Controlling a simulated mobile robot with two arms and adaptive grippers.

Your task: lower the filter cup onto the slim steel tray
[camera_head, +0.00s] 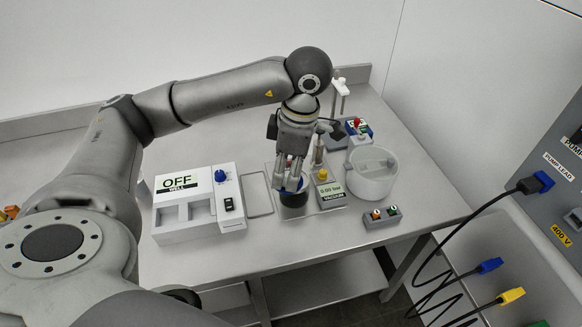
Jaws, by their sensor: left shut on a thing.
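My left gripper (291,182) points down and is shut on the filter cup (294,200), a dark round cup with some blue at its rim. The fingers hide part of the rim. The cup is upright over the steel plate of the vacuum unit; I cannot tell whether it touches anything below. The slim steel tray (258,210) is a narrow, shallow, empty rectangle on the table, just left of the cup. My right gripper is not in view.
A white well box (178,232) reading OFF stands left of the tray. The vacuum readout (331,193) with a yellow knob is close right of the cup. The front table strip is clear.

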